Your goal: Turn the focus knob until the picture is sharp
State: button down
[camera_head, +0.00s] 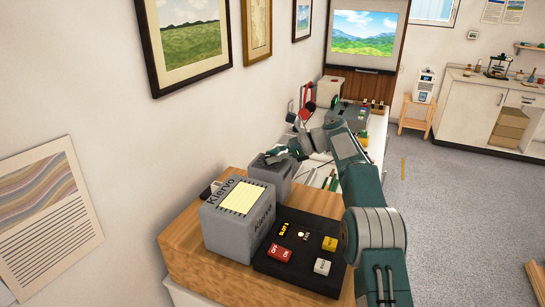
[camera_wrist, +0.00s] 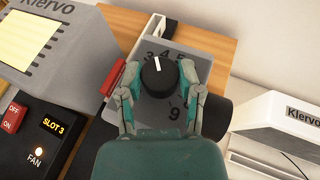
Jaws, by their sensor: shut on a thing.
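A black focus knob (camera_wrist: 158,82) with a white pointer line sits on a grey box (camera_wrist: 188,50) with a numbered dial. The pointer is directed up, near the 3 and 4. My gripper (camera_wrist: 159,75) has one finger on each side of the knob and is shut on it. In the head view my gripper (camera_head: 283,154) is at the grey box (camera_head: 268,172), and the knob cannot be made out there. The screen (camera_head: 365,35) at the back shows green hills under a blue sky. At this size the picture looks fairly clear, but fine sharpness is hard to judge.
A Klervo unit (camera_head: 239,205) and a black switch panel (camera_head: 301,250) with red, yellow and white buttons stand on the near wooden top. A black cylinder (camera_wrist: 216,117) is close right of my gripper. More devices (camera_head: 350,115) stand farther along the bench.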

jog(key=shift+c, duration=1.3)
grip_release()
jog(key=shift+w, duration=0.1)
jog(key=v, duration=0.7)
jog(key=shift+d, duration=0.2)
